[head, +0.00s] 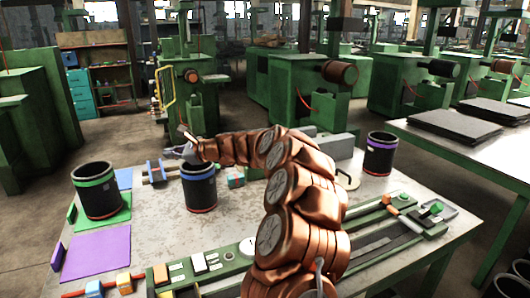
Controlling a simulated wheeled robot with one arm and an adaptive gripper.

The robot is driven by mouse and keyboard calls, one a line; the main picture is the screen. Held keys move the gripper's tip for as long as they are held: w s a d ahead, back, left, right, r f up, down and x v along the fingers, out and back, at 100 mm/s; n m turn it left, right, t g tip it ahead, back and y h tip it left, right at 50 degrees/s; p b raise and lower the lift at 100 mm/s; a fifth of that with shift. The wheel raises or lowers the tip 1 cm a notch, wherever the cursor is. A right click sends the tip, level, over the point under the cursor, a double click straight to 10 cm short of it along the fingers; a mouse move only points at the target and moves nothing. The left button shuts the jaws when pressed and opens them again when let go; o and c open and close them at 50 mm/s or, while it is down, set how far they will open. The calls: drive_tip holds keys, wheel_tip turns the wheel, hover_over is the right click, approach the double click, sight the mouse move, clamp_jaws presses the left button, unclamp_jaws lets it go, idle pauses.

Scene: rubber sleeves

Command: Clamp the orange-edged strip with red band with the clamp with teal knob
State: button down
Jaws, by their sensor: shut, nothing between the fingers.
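My gripper (186,147) is at the left end of my copper-coloured arm, above and just behind the rim of a black sleeve with a blue band (198,185). It looks small and empty here, and whether it touches the rim is unclear. I cannot pick out an orange-edged strip with a red band for sure. My arm hides the middle of the table.
A green-banded sleeve (95,190) stands at the left and a purple-banded one (380,153) at the back right. A purple mat (98,254) lies at the front left. Small blocks and a green rail (198,272) line the front edge. Another table (480,150) stands right.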

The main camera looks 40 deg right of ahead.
drive_tip(key=w+d+f+m+t+h, duration=0.1)
drive_tip(key=d+f+m+h, duration=0.3)
drive_tip(key=d, duration=0.8)
drive_tip(key=d+f+m+t+h, duration=0.25)
drive_tip(key=d+m, duration=0.25)
drive_tip(key=d, duration=0.7)
drive_tip(key=s+d+f+m+g+h+b, duration=0.1)
drive_tip(key=s+d+f+m+h, duration=0.2)
drive_tip(key=d, duration=0.6)
drive_tip(key=s+d+f+m+g+h, duration=0.1)
drive_tip(key=s+d+f+m+h, duration=0.25)
drive_tip(key=d, duration=0.45)
drive_tip(key=p+x, duration=0.2)
drive_tip(key=x, duration=0.4)
drive_tip(key=shift+w+r, duration=0.15)
drive_tip(key=shift+w, duration=0.05)
drive_tip(key=shift+w+d+f+y, duration=0.1)
drive_tip(key=shift+w+f+y, duration=0.2)
drive_tip(key=shift+w, duration=0.25)
drive_tip(key=shift+w+d+r+p, duration=0.2)
drive_tip(key=shift+w+d+p, duration=0.05)
drive_tip(key=shift+w+p, duration=0.25)
drive_tip(key=shift+w+f, duration=0.1)
drive_tip(key=shift+w, duration=0.1)
drive_tip(key=shift+w+d+f+p, duration=0.15)
drive_tip(key=shift+w+p, duration=0.25)
drive_tip(key=shift+w, duration=0.25)
